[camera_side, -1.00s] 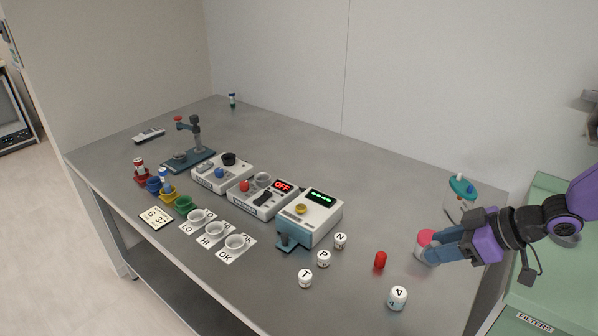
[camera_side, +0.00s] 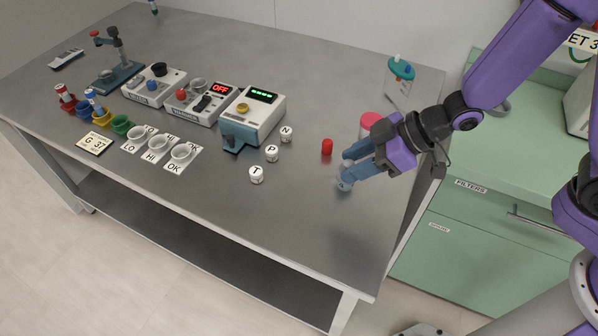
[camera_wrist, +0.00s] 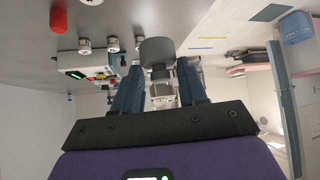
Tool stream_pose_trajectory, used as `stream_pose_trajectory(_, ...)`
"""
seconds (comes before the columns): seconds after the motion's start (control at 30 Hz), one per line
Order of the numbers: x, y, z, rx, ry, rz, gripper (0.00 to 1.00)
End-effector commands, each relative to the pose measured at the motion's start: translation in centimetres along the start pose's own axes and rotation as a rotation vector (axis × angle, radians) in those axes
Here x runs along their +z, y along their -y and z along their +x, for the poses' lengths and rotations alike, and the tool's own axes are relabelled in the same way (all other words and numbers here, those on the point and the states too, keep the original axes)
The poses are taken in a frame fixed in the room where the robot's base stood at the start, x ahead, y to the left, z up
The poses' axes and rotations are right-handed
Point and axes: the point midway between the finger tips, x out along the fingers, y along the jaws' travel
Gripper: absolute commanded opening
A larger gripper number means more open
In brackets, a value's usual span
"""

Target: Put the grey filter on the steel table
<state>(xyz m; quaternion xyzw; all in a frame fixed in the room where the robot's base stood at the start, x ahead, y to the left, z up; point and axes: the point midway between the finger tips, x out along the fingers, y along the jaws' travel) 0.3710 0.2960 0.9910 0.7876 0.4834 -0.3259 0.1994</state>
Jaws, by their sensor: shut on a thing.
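The grey filter (camera_wrist: 157,50) shows in the wrist view as a dull grey cylinder with a narrower part between my fingertips. My gripper (camera_side: 346,172), shut on it, is low over the right part of the steel table (camera_side: 290,215); its fingers also show in the wrist view (camera_wrist: 160,78). In the side view my fingers mostly hide what they hold. A pale shape shows at the fingertips, and I cannot tell whether it is the filter or the lettered white vial that stood there. Contact between filter and table cannot be made out.
A red capsule-like piece (camera_side: 327,147) stands left of my gripper, and a pink round thing (camera_side: 370,122) behind it. Lettered vials (camera_side: 272,153) and instruments (camera_side: 255,112) are farther left. A green cabinet (camera_side: 470,205) is at right. The table's front is clear.

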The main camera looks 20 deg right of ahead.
Motion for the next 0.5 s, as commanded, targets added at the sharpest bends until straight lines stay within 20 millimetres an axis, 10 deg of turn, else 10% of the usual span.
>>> stream_pose_trajectory(0.5, -1.7, -3.5, 9.2, -0.002, 0.004, 0.002, 0.08)
